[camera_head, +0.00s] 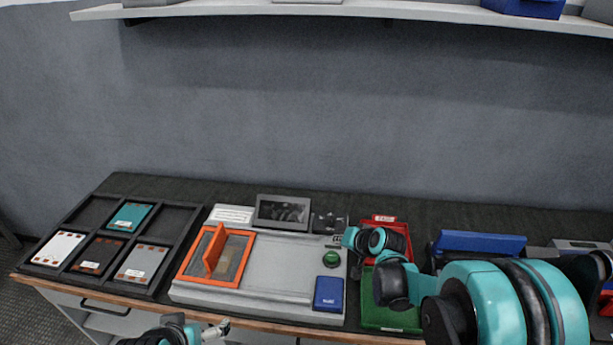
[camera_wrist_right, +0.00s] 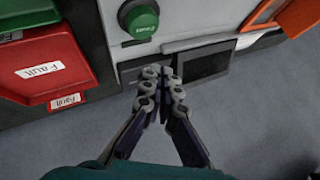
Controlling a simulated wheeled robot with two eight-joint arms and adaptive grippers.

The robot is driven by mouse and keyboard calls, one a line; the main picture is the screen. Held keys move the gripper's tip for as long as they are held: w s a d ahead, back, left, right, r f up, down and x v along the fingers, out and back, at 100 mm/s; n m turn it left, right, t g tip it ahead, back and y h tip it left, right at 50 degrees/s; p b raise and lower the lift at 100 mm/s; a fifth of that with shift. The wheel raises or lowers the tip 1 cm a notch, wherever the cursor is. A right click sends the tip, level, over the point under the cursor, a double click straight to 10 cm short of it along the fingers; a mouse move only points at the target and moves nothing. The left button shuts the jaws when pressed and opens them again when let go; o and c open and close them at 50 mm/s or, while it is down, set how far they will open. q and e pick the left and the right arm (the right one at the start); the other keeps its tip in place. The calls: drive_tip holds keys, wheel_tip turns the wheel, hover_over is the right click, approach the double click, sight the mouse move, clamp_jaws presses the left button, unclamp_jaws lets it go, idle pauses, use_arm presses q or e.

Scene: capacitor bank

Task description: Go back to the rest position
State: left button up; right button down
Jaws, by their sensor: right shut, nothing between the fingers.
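My right gripper (camera_wrist_right: 164,82) is shut and empty in the right wrist view, its fingertips together close to the edge of the grey test station. In the head view my right gripper (camera_head: 354,240) is over the right rear part of the station, beside the red tray; my own wrist hides much of it. My left gripper (camera_head: 217,330) shows only in part at the bottom edge of the head view, in front of the bench. Its pale fingertips are too small to tell whether they are open.
The grey station (camera_head: 285,262) has an orange-framed fixture (camera_head: 187,263), a green button (camera_head: 330,259) and a blue block (camera_head: 328,293). A red fault tray (camera_wrist_right: 48,70) and a green tray (camera_head: 388,318) lie beside it. A black rack (camera_head: 175,221) holds several cards at left.

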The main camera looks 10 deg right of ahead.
drive_tip(key=s+r+n+h, duration=0.1)
drive_tip(key=s+r+n, duration=0.1)
drive_tip(key=s, duration=1)
drive_tip(key=s+a+r+n+g+h, duration=0.1)
drive_tip(key=s+r, duration=0.4)
drive_tip(key=s, duration=0.7)
drive_tip(key=shift+s+r+n+h, duration=0.15)
drive_tip(key=shift+s+n+h, duration=0.35)
drive_tip(key=shift+n, duration=0.5)
drive_tip(key=shift+w, duration=0.1)
